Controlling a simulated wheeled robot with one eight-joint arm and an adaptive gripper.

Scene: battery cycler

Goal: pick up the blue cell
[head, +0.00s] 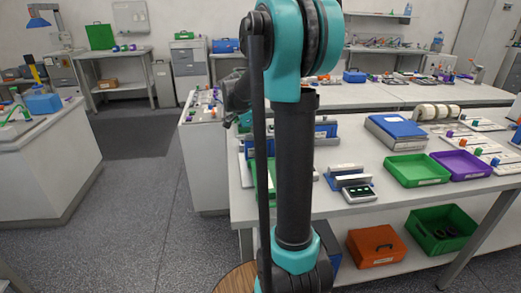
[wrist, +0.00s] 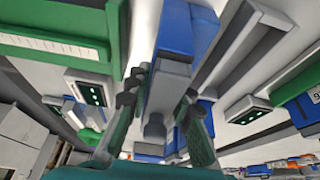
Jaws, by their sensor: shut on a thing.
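In the wrist view my gripper (wrist: 165,88) has its two green fingers with dark pads on either side of a block with a blue upper part and a grey lower end. I take this block to be the blue cell (wrist: 186,32). The fingers are shut on its grey end, with a grey round stub showing below between them. In the head view my arm covers the middle of the bench, and the cell cannot be made out there.
The bench (head: 345,211) holds a blue-topped grey box (head: 396,128), a green tray (head: 415,170), a purple tray (head: 460,164) and a small device with a dark display (head: 358,193). Orange (head: 374,246) and green (head: 440,229) boxes are on the lower shelf. Floor at left is clear.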

